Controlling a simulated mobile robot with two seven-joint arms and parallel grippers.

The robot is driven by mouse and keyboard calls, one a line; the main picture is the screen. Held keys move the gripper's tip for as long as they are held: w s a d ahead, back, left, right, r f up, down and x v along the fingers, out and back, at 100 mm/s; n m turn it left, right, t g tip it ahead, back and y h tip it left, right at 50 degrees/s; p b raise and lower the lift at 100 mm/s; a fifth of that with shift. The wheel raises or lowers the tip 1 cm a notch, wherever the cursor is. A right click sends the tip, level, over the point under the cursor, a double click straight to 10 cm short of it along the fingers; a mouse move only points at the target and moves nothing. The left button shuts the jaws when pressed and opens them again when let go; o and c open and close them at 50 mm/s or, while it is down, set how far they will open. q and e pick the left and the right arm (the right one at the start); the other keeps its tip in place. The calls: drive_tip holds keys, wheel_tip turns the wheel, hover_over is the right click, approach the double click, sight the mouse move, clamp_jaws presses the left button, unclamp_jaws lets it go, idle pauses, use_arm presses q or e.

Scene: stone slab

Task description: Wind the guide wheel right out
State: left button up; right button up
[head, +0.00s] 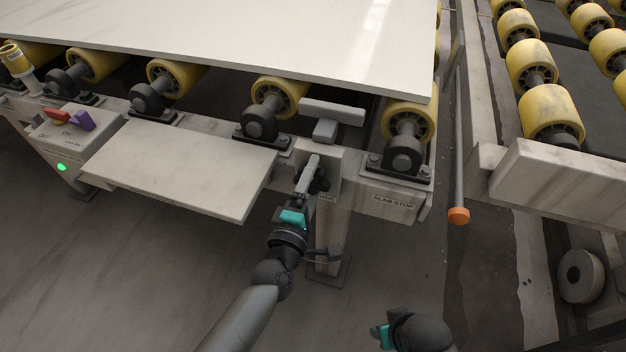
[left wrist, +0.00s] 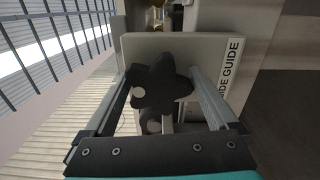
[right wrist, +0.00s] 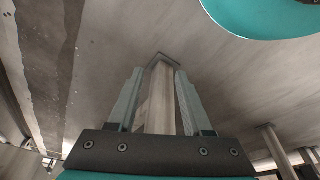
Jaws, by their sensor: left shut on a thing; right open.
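The guide wheel is a black lobed knob (left wrist: 162,85) on a pale plate lettered "…DE GUIDE" in the left wrist view. In the head view a dark part of it (head: 321,180) shows beside my left gripper (head: 308,180). My left gripper is shut on the wheel, one finger on each side. A grey guide bar (head: 333,112) on a short block sits above the plate, near the slab's (head: 250,35) front edge. My right gripper (right wrist: 157,78) is open and empty, low at the front in the head view, away from the wheel.
Yellow rollers (head: 277,92) carry the slab. A pale shelf (head: 180,165) lies left of my left gripper. A control box (head: 62,140) with red and purple parts and a green light stands further left. An orange-ended rod (head: 459,185) hangs to the right. Open floor lies in front.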

drive_tip(key=shift+w, duration=0.1)
use_arm(q)
drive_tip(key=o, duration=1)
use_arm(e)
drive_tip(key=shift+w, duration=0.1)
use_arm(q)
drive_tip(key=shift+s, duration=0.1)
use_arm(e)
drive_tip(key=shift+r, duration=0.1)
use_arm(q)
drive_tip(key=shift+s+a, duration=0.1)
drive_tip(key=shift+s, duration=0.1)
drive_tip(key=p+v, duration=0.3)
drive_tip(key=v, duration=1.1)
drive_tip(key=shift+s, duration=0.35)
use_arm(e)
drive_tip(key=s+d+f, duration=0.1)
drive_tip(key=s+f, duration=0.2)
drive_tip(key=f, duration=0.3)
drive_tip(key=shift+d+g, duration=0.25)
drive_tip(key=shift+g, duration=0.05)
